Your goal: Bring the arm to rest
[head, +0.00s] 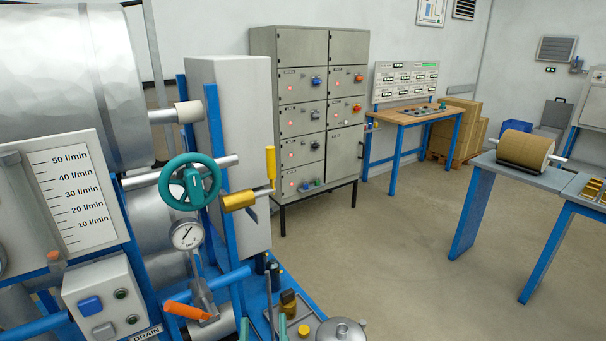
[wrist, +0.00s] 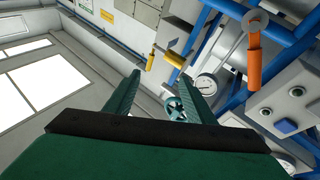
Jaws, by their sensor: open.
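My gripper (wrist: 160,74) shows in the wrist view with its two dark green fingers spread apart. Nothing is between them. The wrist view is strongly tilted and takes in ceiling lights at the left. A teal handwheel (wrist: 173,107) shows beyond the gap between the fingers, and a round gauge (wrist: 206,87) lies just right of the right finger. I cannot tell how far off they are, and I see no contact.
In the head view the blue-framed machine fills the left, with the teal handwheel (head: 190,182), gauge (head: 187,236), orange lever (head: 187,311) and yellow-handled valve (head: 239,200) sticking out. A grey cabinet (head: 342,46) and a workbench (head: 430,116) stand behind. The middle floor is clear.

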